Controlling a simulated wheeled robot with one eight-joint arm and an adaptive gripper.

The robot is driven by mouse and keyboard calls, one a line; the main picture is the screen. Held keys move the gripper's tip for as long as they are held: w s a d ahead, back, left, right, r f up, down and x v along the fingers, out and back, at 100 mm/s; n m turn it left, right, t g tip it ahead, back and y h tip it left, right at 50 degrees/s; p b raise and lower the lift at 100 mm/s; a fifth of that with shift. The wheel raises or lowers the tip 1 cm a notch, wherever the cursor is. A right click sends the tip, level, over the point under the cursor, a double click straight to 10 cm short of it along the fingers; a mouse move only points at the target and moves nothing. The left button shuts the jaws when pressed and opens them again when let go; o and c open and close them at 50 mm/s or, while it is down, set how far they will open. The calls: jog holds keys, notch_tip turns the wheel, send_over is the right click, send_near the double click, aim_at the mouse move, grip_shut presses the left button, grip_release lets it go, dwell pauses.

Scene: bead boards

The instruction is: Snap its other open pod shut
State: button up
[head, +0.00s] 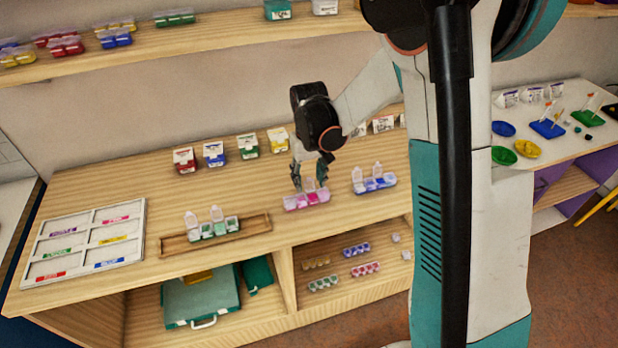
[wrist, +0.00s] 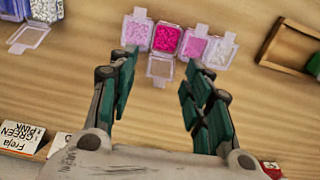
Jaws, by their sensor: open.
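A strip of pods with pink and magenta beads (head: 306,201) stands on the wooden table; it also shows in the wrist view (wrist: 194,45). In the wrist view one clear lid (wrist: 160,67) is open, hinged out from the magenta pod toward my gripper. My gripper (head: 310,184) is just above the strip. Its green fingers (wrist: 162,72) are open and empty, with the raised lid between them. In the head view the fingers partly hide the strip.
A blue-bead strip (head: 374,184) with two raised lids stands to the right. A wooden tray (head: 256,223) holds a green-bead strip (head: 213,230) with raised lids at left. A white labelled board (head: 78,246) lies further left. Bead boxes (head: 248,147) stand behind.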

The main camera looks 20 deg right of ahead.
aim_at(310, 187)
jog(key=shift+c, duration=0.5)
grip_shut()
jog(key=shift+s+t, duration=0.15)
jog(key=shift+t, duration=0.15)
jog(key=t+b, duration=0.1)
jog(key=s+t, duration=0.1)
jog(key=t, duration=0.1)
jog(key=shift+s+b, duration=0.25)
jog(key=shift+b, duration=0.1)
jog(key=t+b, duration=0.1)
jog(key=s+t+b, duration=0.1)
jog(key=t, duration=0.1)
jog(key=t+b, duration=0.1)
jog(key=b, duration=0.1)
jog(key=shift+s+f+t, duration=0.25)
jog(key=shift+t, duration=0.05)
jog(key=shift+s+t+b, duration=0.15)
jog(key=shift+t+b, duration=0.25)
jog(key=shift+b, duration=0.05)
jog(key=shift+r, duration=0.1)
